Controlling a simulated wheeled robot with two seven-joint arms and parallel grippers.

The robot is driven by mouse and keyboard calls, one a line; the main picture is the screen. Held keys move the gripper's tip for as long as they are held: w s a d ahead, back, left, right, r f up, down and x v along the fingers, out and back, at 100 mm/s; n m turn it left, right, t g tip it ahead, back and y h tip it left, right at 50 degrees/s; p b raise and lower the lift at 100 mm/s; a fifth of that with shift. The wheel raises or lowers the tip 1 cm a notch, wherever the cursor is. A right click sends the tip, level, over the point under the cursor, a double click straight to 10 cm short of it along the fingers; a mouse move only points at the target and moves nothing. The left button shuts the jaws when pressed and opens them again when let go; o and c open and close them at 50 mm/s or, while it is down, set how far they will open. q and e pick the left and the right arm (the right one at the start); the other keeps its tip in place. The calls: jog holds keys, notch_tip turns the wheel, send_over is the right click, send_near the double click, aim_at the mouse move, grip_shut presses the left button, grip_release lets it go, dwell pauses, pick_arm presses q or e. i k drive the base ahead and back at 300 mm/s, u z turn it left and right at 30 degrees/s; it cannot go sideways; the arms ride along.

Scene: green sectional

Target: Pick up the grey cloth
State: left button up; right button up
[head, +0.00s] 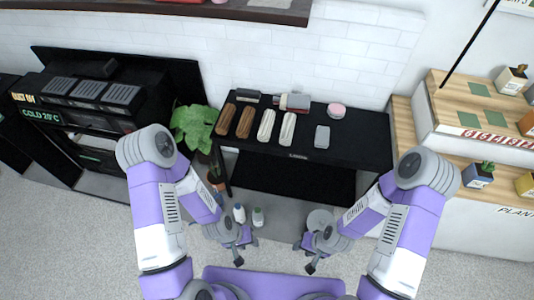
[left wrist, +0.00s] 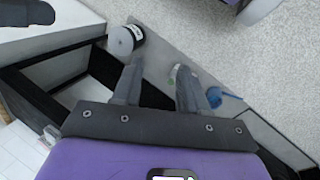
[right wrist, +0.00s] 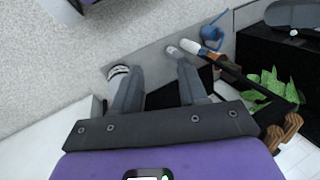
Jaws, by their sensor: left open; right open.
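A small grey rectangular item (head: 322,136), which looks like the folded grey cloth, lies on the black table (head: 365,150) towards its right side. My left gripper (head: 243,252) is open and empty, low in front of the table and well apart from the cloth. It also shows in the left wrist view (left wrist: 158,72). My right gripper (head: 304,258) is open and empty, also low in front of the table, below the cloth in the picture. It also shows in the right wrist view (right wrist: 155,70). I cannot make out the cloth in either wrist view.
Two brown rolls (head: 245,122) and two pale rolls (head: 287,129) lie left of the cloth. A pink round item (head: 336,110) sits behind it. Bottles (head: 258,217) stand low in front of the table. A plant (head: 194,125) is at the left, wooden shelves (head: 450,100) at the right.

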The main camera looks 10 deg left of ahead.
aim_at(322, 134)
jog(key=u, duration=0.45)
jog(key=i, duration=0.9)
jog(key=z, duration=0.2)
